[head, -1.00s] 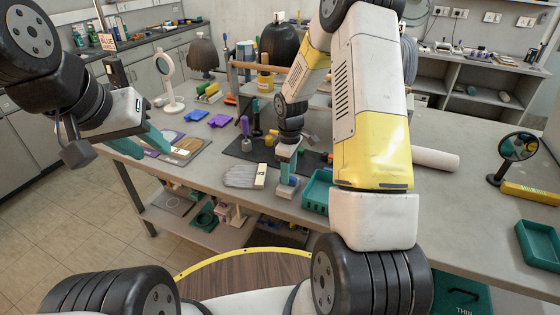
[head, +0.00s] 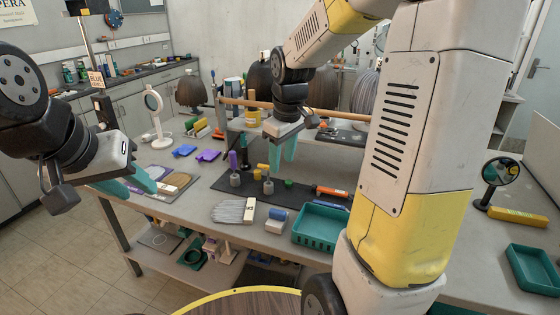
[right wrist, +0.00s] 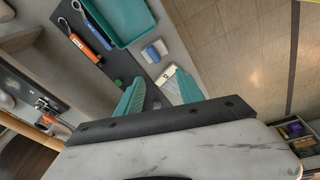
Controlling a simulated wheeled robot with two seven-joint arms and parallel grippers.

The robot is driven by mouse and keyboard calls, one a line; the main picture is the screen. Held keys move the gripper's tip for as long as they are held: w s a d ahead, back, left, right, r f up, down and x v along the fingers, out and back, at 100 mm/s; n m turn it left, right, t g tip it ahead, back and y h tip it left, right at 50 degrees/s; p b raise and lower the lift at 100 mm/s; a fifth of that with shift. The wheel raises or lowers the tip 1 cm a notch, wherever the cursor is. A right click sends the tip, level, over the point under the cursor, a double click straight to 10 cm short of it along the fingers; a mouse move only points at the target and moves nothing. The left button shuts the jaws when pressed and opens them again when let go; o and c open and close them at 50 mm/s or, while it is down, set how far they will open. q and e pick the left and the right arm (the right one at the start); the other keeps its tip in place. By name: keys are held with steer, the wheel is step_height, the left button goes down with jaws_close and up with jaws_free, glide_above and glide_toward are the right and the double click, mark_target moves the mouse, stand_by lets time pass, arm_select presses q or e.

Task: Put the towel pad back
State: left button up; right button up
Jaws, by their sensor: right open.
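A small blue-and-white block (head: 276,221), which may be the towel pad, lies on the table front between a grey bristled brush (head: 230,211) and a teal tray (head: 317,241). I cannot tell for sure which thing is the towel pad. The block also shows in the right wrist view (right wrist: 154,51), beyond my fingertips. My right gripper (head: 283,155) is raised above the dark mat, open and empty, apart from the block. My left gripper (head: 128,186) is open and empty at the table's left edge, near a board with round pads (head: 172,184).
Blue-violet pieces (head: 208,155) and a round mirror on a stand (head: 156,118) are at the left back. Another teal tray (head: 534,270) is at right.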

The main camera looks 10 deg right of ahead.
steer(key=s+a+r+m+t+y, duration=0.1)
steer(key=s+r+m+t, duration=0.1)
steer(key=s, duration=0.6)
steer(key=s+r+m+t, duration=0.2)
steer(key=s+r+m, duration=0.2)
steer(key=s, duration=0.5)
step_height(320, 180, up, 2)
steer(key=shift+a+r+m+y, duration=0.1)
steer(key=shift+a+m+y, duration=0.3)
